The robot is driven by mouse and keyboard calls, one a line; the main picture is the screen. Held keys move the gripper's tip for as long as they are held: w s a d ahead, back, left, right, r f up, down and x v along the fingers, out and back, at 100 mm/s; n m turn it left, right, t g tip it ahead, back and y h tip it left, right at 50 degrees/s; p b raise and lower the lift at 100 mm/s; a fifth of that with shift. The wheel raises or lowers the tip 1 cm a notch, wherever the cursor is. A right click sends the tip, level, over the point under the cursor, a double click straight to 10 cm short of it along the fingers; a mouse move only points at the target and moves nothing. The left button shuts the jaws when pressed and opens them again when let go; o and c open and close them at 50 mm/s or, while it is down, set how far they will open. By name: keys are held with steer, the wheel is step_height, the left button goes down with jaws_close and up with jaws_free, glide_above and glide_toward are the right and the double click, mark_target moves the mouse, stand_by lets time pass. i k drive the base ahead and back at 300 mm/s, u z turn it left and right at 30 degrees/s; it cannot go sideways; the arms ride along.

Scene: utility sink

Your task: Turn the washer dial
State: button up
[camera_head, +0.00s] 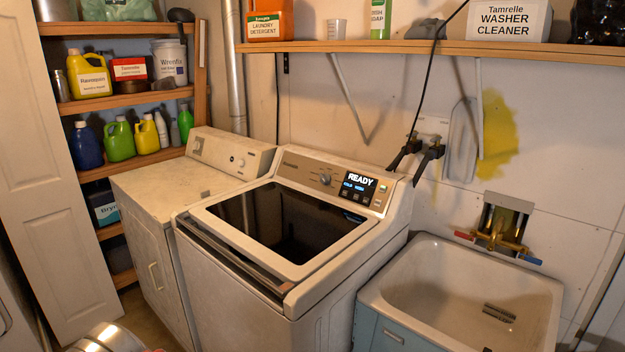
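The washer (250,300) is a white top-loader in the middle of the view, with a large dark glass-like top (285,222). Its tan control panel (296,168) slopes along the back. A small round dial (324,180) sits on that panel, just left of the lit display (359,183), which reads READY. The dial is too small to read its setting. Several small buttons lie near the display. My gripper is not in view, and nothing is seen touching the dial.
A white dryer (150,188) with its own knob (198,144) stands left of the washer. A utility sink (400,292) stands at right. A wall shelf (420,46) runs above; a black cord hangs behind the panel. A shiny rounded metal thing (95,338) shows at bottom left.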

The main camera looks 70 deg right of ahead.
mark_target(326, 178)
steer(key=i, duration=2.5)
steer(key=z, duration=2.3)
